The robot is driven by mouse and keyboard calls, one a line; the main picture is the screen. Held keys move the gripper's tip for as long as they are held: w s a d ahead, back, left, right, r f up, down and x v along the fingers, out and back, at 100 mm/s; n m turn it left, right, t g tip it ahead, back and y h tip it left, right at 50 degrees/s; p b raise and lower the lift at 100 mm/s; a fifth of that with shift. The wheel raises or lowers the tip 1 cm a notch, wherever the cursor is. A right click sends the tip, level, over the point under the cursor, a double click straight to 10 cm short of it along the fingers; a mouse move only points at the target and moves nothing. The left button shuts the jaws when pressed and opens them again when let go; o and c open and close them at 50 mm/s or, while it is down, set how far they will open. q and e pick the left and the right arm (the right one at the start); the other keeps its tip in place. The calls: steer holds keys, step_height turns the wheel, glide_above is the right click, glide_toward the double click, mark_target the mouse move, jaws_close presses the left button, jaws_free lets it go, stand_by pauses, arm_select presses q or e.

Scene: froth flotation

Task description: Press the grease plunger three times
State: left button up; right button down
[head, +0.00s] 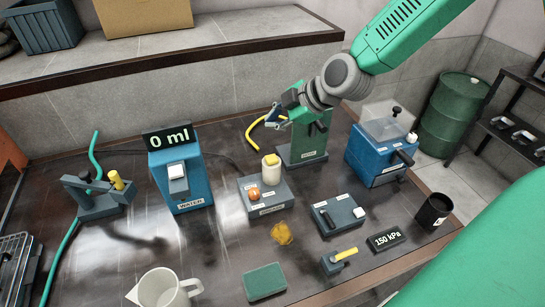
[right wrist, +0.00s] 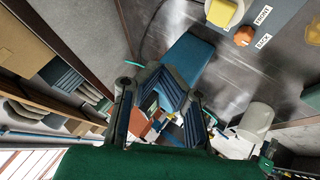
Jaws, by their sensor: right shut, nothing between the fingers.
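A grey box (head: 281,199) stands mid-table with a cream-and-yellow plunger-like cap (head: 271,169) and an orange knob (head: 254,194). Its front label is too small to read surely, so I cannot be certain it is the grease plunger. The cap (right wrist: 224,12) and the knob (right wrist: 243,36) also show at the top of the right wrist view, beside labels FRONT and BACK. My right gripper (head: 272,117) is shut and empty, in the air above and behind the cap, apart from it. It partly hides a green upright unit (head: 302,150). My left gripper is out of view.
A blue water dispenser (head: 185,195) reading 0 ml stands left, a blue machine (head: 371,160) right. A lever box (head: 338,216), a 150 kPa display (head: 385,239) and a black cup (head: 433,211) stand right front. A white jug (head: 163,289) stands in front.

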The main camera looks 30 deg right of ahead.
mark_target(272, 158)
step_height(272, 158, down, 9)
steer(key=b, duration=0.6)
steer(key=shift+r, duration=0.1)
steer(key=shift+a+r, duration=0.1)
steer(key=shift+a, duration=0.05)
stand_by(1.0)
steer(key=shift+f+b, duration=0.4)
steer(key=shift+f+b, duration=0.35)
steer(key=shift+f, duration=0.15)
stand_by(0.5)
steer(key=shift+r, duration=0.1)
steer(key=shift+r+p, duration=0.8)
steer(key=shift+r, duration=0.1)
